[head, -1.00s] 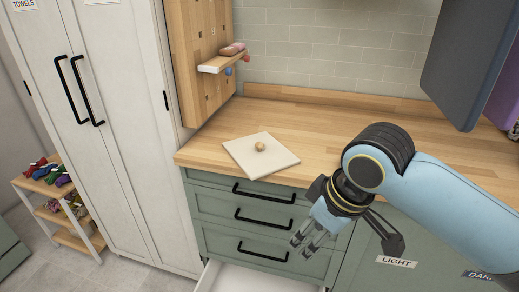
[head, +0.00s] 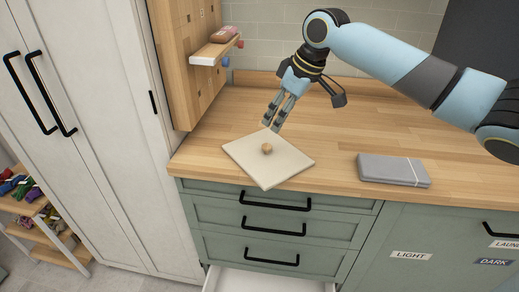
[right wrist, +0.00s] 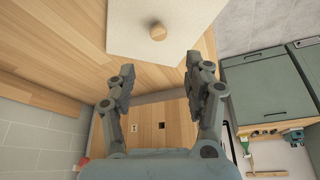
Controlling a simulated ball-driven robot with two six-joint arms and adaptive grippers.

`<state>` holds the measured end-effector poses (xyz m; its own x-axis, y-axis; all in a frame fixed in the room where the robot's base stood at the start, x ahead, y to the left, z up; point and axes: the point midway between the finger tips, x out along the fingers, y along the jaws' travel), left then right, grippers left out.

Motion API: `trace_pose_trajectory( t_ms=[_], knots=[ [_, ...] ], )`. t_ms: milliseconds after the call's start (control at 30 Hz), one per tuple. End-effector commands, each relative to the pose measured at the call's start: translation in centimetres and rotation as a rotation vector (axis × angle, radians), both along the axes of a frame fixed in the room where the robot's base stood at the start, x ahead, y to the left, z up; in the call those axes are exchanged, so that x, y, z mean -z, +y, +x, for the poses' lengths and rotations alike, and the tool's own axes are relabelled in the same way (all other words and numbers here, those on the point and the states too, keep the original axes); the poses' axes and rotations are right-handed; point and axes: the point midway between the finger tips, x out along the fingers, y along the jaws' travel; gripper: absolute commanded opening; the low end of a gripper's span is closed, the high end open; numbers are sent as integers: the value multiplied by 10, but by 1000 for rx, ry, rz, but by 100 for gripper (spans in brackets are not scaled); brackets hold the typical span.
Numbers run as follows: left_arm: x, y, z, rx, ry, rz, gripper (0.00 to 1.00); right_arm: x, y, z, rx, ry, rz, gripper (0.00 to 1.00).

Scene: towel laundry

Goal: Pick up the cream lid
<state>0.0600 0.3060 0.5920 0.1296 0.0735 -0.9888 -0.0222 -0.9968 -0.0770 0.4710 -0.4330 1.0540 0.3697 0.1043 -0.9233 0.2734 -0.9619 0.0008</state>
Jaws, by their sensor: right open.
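The cream lid (head: 285,168) is a flat square plate with a round wooden knob (head: 267,148) at its middle. It lies on the wooden counter near the front left edge. It also shows in the right wrist view (right wrist: 180,30), past the fingertips. My right gripper (head: 271,126) is open and empty, pointing down just behind the knob, above the far side of the lid. In the right wrist view my right gripper (right wrist: 158,75) has its two fingers spread apart, with the knob beyond the gap. My left gripper is not in view.
A wooden pegboard with a small shelf (head: 215,52) stands behind left. A white drawer (head: 260,281) is open below. The counter between lid and wall is mostly clear.

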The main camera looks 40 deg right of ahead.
Motion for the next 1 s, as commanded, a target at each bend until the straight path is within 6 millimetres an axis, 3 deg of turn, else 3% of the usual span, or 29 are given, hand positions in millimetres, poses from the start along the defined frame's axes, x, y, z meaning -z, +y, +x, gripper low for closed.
trace_pose_trajectory(
  t_ms=[100,200,367,633,767,1000],
  knots=[
    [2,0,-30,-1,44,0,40,19,4,7,1,1,7,52],
    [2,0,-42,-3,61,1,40,34,5,13,2,2,6,52],
    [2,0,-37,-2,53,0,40,47,6,18,0,0,2,52],
    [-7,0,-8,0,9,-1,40,84,5,25,2,1,4,52],
    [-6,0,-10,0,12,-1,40,96,7,29,0,1,2,52],
    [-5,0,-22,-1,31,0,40,98,6,30,-1,0,0,52]
  ],
)
